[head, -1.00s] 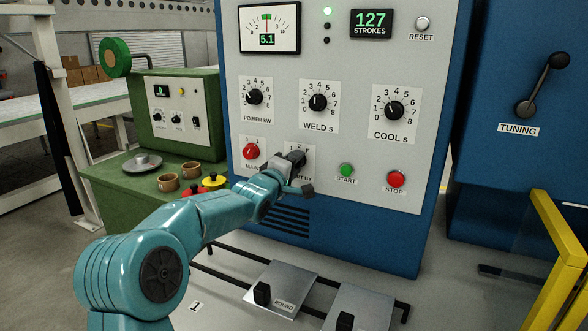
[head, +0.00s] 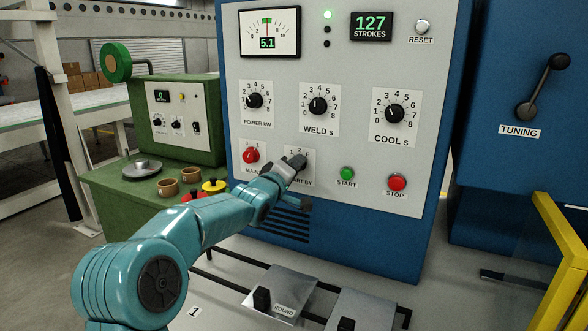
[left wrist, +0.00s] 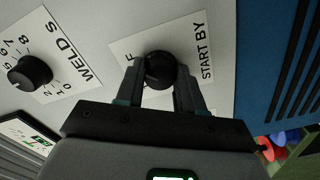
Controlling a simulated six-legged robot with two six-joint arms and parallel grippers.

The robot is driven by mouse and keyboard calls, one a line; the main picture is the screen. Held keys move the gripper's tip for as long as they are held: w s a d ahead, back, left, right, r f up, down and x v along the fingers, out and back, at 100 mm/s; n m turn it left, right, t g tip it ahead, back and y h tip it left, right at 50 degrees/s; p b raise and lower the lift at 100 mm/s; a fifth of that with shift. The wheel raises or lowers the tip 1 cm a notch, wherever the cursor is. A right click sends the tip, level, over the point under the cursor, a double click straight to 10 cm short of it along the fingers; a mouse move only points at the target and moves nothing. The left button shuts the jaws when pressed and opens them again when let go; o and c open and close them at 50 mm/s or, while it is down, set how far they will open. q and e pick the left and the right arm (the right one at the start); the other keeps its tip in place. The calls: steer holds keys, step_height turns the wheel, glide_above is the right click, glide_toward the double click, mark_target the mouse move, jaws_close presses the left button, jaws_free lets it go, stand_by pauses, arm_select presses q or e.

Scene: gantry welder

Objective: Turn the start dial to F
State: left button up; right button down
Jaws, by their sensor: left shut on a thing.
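The start dial is a black round knob on a white plate marked START BY, low on the grey panel. In the left wrist view the start dial (left wrist: 160,66) sits between the two fingers of my left gripper (left wrist: 159,88), which is shut on it. An F shows on the plate beside the knob; its pointer is not clear. In the head view my left gripper (head: 296,163) covers most of the dial, and part of the plate (head: 308,158) shows beside it. My right gripper is not in view.
Close by are the red main switch (head: 251,155) on the left, the green START button (head: 347,173) and the red STOP button (head: 397,182) on the right. The weld dial (head: 318,106) is just above. A green bench unit (head: 180,115) stands at the left.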

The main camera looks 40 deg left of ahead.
arm_select(q)
steer(key=shift+r, duration=0.1)
steer(key=o, duration=1)
steer(key=shift+o, duration=0.2)
steer(key=shift+s, duration=0.1)
steer(key=b+v, duration=0.3)
steer(key=v, duration=1.3)
steer(key=shift+s, duration=0.1)
